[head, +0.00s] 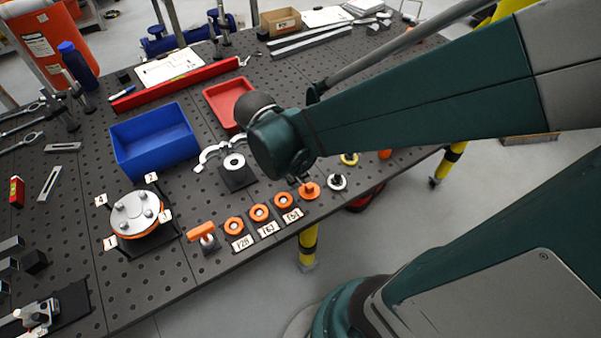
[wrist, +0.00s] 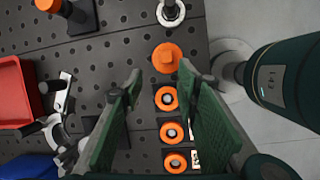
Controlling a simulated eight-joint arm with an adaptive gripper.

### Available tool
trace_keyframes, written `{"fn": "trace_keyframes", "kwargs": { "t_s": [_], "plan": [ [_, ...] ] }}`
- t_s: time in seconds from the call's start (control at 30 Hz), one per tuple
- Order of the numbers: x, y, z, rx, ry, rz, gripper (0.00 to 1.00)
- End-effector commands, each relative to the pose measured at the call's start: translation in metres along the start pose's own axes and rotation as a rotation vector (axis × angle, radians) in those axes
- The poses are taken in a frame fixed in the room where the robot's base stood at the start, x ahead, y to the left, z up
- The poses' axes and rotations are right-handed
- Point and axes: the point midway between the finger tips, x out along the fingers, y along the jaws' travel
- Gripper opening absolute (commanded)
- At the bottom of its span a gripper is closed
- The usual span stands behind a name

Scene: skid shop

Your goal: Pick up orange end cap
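A solid orange end cap (wrist: 167,57) with a raised middle lies on the dark perforated table, just beyond my fingertips in the wrist view. In the head view the cap (head: 309,190) is at the table's front edge, at the end of a row of orange rings (head: 259,212). My gripper (wrist: 161,80) is open and empty, its two green fingers apart, above the ring closest to the cap. In the head view my arm hides most of the gripper, with a small part showing just above the cap.
Orange rings (wrist: 166,98) with label cards lie in line with the cap. A silver ring (head: 337,182) is close on its other side. A red tray (head: 205,97), a blue bin (head: 118,150) and curved silver clamp parts (head: 207,153) stand further in. The floor lies past the front edge.

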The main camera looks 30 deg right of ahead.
Motion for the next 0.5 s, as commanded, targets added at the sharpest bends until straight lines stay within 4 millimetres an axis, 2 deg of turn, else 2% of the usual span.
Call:
{"fn": "trace_keyframes", "kwargs": {
  "t_s": [0.2, 0.5],
  "plan": [
    [0.012, -0.002, 0.003, -0.138, -0.045, -0.047, 0.32],
    [0.016, -0.004, 0.004, -0.188, -0.058, -0.065, 0.32]
  ]
}}
